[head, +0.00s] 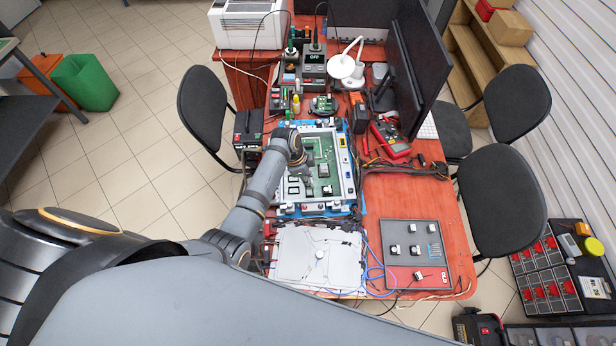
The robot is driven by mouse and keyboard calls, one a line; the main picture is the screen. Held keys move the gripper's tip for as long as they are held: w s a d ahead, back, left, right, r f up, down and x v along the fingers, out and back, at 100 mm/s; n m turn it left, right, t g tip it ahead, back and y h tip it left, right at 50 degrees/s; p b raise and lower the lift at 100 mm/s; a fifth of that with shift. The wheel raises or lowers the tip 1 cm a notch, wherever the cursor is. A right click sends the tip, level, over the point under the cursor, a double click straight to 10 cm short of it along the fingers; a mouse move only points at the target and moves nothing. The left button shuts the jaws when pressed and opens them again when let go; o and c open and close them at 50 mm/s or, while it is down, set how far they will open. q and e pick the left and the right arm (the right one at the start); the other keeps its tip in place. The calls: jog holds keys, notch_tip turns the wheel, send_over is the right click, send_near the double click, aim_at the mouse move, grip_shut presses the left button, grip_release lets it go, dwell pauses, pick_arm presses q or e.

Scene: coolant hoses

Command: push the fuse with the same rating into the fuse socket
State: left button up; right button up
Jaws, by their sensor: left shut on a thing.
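My left gripper (300,163) reaches from the left over the framed green circuit board (323,162) on the red table. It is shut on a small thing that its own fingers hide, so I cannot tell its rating. Several small dark and pale parts sit on the board beside the gripper. The fuse socket and any fuse are too small or covered to make out. A grey mat (401,261) with a red strip marked "OLD" lies at the front right of the table and bears several small black-and-white parts. My right gripper is not in view.
A pale cover plate (311,270) with blue wire beside it lies in front of the board. A red multimeter (393,140), cables and a monitor (416,55) stand to the right. A white lamp (346,66) and devices crowd the back. Bare table (408,196) shows right of the board.

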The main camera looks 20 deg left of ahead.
pick_arm(q)
jog(key=shift+f+b, duration=0.45)
jog(key=shift+f, duration=0.05)
notch_tip(320, 180, down, 2)
jog(key=shift+f+b, duration=0.15)
jog(key=shift+b, duration=1.1)
jog(key=shift+f, duration=0.6)
